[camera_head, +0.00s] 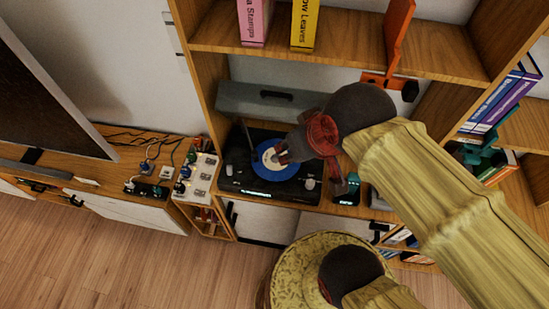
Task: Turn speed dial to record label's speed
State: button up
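A black turntable (240,183) stands on a wooden shelf in the middle of the head view. A record with a blue label (268,170) lies on it; the print on the label is too small to read. A small light knob (309,184) sits at the turntable's front right; I cannot tell whether it is the speed dial, or read any marks. My gripper (283,157), dark with a red part behind it, reaches in from the right over the record and covers part of the label. Its fingers are too small and dark to tell whether they are open or touching anything.
Shelf boards and uprights enclose the turntable, with a pink book (254,22) and a yellow book (304,25) above. A grey box with a handle (268,101) is behind it. A white panel with several knobs (197,177) stands left. A round yellow-patterned stool (290,275) is in front.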

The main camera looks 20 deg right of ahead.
aim_at(310, 184)
jog(key=k+j+u, duration=0.4)
jog(key=j, duration=0.3)
jog(key=z, duration=0.8)
jog(key=i+j+z, duration=0.1)
jog(key=z, duration=0.25)
jog(key=i+j+z, duration=0.2)
jog(key=z, duration=0.15)
